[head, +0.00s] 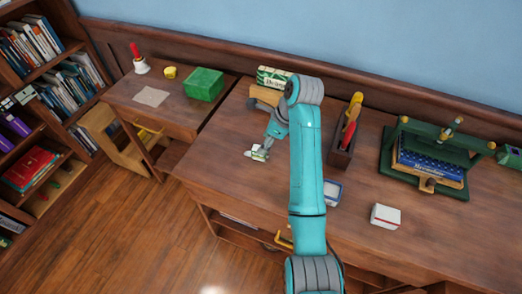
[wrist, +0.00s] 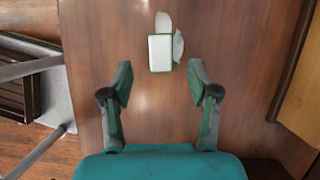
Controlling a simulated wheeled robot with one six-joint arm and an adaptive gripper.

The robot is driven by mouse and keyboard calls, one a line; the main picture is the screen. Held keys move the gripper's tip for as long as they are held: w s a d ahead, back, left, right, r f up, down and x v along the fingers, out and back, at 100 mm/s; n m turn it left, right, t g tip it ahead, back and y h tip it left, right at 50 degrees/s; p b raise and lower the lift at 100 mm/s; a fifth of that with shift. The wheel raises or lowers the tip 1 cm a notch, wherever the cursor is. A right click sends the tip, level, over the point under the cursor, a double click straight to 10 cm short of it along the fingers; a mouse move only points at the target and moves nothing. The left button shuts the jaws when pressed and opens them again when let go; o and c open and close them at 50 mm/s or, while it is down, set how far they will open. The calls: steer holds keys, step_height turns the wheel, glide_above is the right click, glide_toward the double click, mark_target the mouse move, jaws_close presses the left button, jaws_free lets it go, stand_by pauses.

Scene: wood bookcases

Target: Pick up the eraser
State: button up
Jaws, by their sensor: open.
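A small white block with a green edge, which looks like the eraser (wrist: 160,53), lies on the desk in the wrist view. It is ahead of my gripper (wrist: 160,80), roughly centred between the two fingertips and just beyond them. A pale, irregular piece (wrist: 178,46) lies against its right side. The gripper is open, with nothing between its fingers. In the head view my gripper (head: 262,149) is low over the left part of the desk, and the small white and green block (head: 257,155) shows at its fingertips, partly hidden.
The wooden desk (head: 222,165) also holds a white and blue box (head: 332,194), a white and red box (head: 385,217), a dark holder (head: 340,158) with tools, and a green rack (head: 458,190). A green box (head: 204,84) stands on the left desk. Desk around the block is mostly clear.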

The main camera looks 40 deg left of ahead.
steer(key=shift+d+x, duration=0.15)
steer(key=shift+x, duration=1.6)
steer(key=shift+d+x, duration=0.1)
steer(key=shift+x, duration=1.65)
steer(key=shift+w+f, duration=0.1)
steer(key=shift+f, duration=0.05)
jaws_close()
